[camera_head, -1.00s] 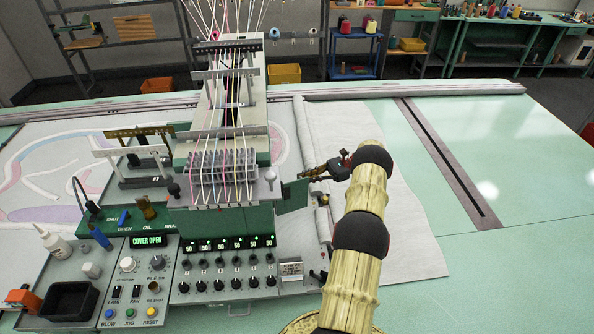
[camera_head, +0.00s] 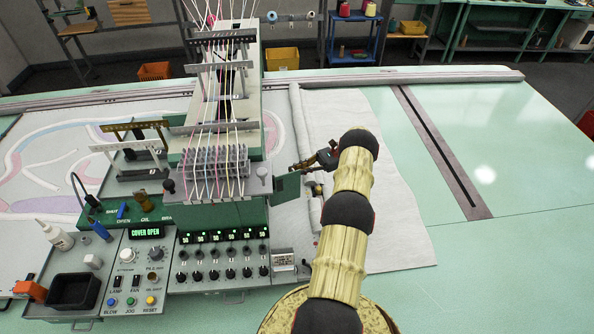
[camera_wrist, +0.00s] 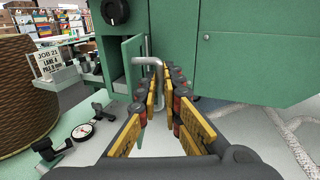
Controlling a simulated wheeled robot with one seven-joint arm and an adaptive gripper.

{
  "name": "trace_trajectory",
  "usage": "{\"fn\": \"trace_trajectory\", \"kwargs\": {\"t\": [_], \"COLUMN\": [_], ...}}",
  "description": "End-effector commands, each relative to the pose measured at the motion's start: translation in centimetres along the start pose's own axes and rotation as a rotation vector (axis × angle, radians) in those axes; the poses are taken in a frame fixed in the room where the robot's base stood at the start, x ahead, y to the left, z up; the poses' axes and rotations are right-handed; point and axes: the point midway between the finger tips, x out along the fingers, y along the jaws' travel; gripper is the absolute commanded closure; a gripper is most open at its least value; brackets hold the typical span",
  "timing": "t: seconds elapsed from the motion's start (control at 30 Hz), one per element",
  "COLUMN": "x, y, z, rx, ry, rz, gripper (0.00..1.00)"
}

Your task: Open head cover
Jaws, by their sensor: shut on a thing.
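The head cover (camera_head: 287,188) is a small green door at the right side of the tufting head (camera_head: 214,212). It stands swung out from the head, and the console display (camera_head: 146,232) reads "COVER OPEN". In the wrist view the cover (camera_wrist: 132,62) hangs open beside a dark opening, with a pale bent handle (camera_wrist: 151,63) at its edge. My gripper (camera_head: 297,167) is at the cover's outer side. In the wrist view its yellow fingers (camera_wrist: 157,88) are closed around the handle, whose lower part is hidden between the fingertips.
A control panel with several knobs (camera_head: 223,261) is in front of the head. The green table (camera_head: 520,180) is clear farther right. In the wrist view a dial gauge (camera_wrist: 83,131) is at lower left.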

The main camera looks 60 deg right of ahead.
Motion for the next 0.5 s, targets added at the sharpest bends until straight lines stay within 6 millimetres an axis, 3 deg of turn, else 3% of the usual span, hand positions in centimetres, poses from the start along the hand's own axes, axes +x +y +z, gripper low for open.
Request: {"fn": "trace_trajectory", "kwargs": {"t": [0.03,0.07,0.1,0.37,0.5], "x": [0.74,0.74,0.74,0.35,0.26], "y": [0.35,0.36,0.35,0.17,0.12], "z": [-0.93,-0.94,-0.96,-0.51,-0.38], "rx": [0.019,0.019,0.019,0.01,0.007], "ry": [-0.006,-0.006,-0.006,-0.002,-0.001], "rz": [0.009,0.009,0.009,0.004,0.003], "gripper": [1.0,1.0,0.91,0.76,0.75]}}
